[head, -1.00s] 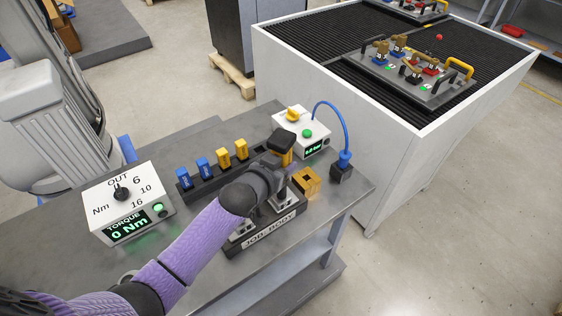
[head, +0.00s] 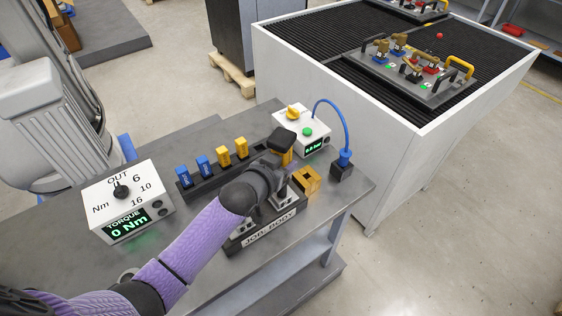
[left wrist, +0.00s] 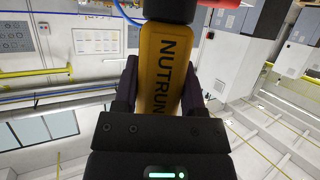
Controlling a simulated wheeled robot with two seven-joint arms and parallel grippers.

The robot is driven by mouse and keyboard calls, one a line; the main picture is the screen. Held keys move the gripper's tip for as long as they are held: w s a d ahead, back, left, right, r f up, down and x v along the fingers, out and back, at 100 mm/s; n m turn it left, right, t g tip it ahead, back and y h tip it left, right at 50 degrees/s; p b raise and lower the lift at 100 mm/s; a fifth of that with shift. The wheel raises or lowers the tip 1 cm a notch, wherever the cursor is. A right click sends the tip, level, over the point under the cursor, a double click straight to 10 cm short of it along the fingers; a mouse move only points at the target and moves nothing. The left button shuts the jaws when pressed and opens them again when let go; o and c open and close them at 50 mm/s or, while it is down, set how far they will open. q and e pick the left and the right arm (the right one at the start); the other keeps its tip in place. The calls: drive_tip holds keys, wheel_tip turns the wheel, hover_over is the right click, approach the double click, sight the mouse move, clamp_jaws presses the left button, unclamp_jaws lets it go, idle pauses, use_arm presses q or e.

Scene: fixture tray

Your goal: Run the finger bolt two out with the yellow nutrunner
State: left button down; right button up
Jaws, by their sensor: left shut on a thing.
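My left gripper (head: 277,168) is shut on the yellow nutrunner (head: 285,158), which has a black top. In the left wrist view the nutrunner (left wrist: 161,70) stands between the gripper's fingers, with part of its lettering showing. The gripper and tool are over the dark job body (head: 268,238), which has a "JOB BODY" label and silver clamp-like parts. My arm covers much of the job body, so the finger bolts and the tool's working end are hidden. The torque box (head: 130,202) at the left has a black knob and reads 0 Nm. My right gripper is not in view.
A dark rack (head: 208,184) holds blue and yellow blocks behind my arm. A yellow open holder (head: 307,181) stands right of the job body. A white pressure box (head: 303,128) has a blue hose (head: 340,120) running to a black block (head: 342,172). The bench's left front is clear.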

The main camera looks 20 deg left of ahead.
sight(275, 148)
use_arm(q)
drive_tip(key=shift+s+f+p, duration=0.2)
drive_tip(key=shift+f+p, duration=0.05)
drive_tip(key=shift+p, duration=0.05)
idle(0.9)
drive_tip(key=r+p, duration=0.6)
drive_tip(key=shift+w+r+p, duration=0.25)
drive_tip(key=shift+r+p, duration=0.1)
drive_tip(key=shift+p, duration=0.05)
drive_tip(key=shift+f, duration=0.1)
